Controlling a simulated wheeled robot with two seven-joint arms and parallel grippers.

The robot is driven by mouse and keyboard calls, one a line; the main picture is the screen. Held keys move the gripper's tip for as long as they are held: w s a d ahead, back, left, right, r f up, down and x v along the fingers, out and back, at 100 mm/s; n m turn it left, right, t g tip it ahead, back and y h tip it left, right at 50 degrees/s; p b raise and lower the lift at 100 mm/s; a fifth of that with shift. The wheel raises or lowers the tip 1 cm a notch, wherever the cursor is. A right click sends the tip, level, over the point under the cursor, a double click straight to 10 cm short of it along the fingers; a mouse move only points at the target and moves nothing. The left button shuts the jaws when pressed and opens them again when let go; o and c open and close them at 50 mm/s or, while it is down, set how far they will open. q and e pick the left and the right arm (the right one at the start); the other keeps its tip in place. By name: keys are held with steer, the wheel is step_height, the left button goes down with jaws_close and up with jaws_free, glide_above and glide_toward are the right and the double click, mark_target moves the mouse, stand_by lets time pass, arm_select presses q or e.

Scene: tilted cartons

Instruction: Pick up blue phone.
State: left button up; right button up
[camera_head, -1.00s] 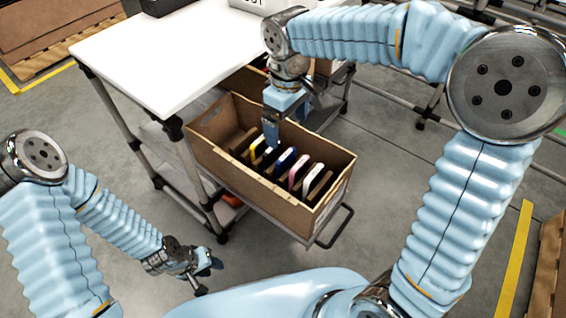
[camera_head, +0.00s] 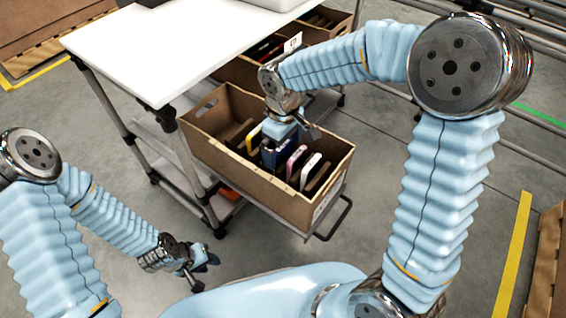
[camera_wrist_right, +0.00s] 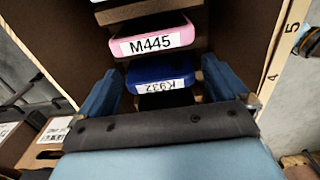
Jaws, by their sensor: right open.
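The blue phone (camera_head: 287,152) stands in a slot of the cardboard carton (camera_head: 232,158), partly hidden by my right gripper in the head view. In the right wrist view the blue phone (camera_wrist_right: 160,72) shows its top edge with a white label, "K932", upside down. My right gripper (camera_head: 280,152) is down in the carton, above the blue phone. In the right wrist view its open fingers (camera_wrist_right: 158,88) stand to the left and right of the blue phone, with no grip visible. My left gripper (camera_head: 205,262) hangs low at the left, away from the carton; its jaw opening is unclear.
A pink phone (camera_wrist_right: 152,41) labelled "M445" stands beside the blue one. A white phone (camera_head: 311,168) and a yellow-edged phone (camera_head: 254,135) share the carton, between brown dividers. A white table (camera_head: 165,50) stands at the left. Another carton (camera_head: 238,72) lies behind.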

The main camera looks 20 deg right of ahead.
steer(key=c, duration=0.9)
steer(key=shift+c, duration=0.2)
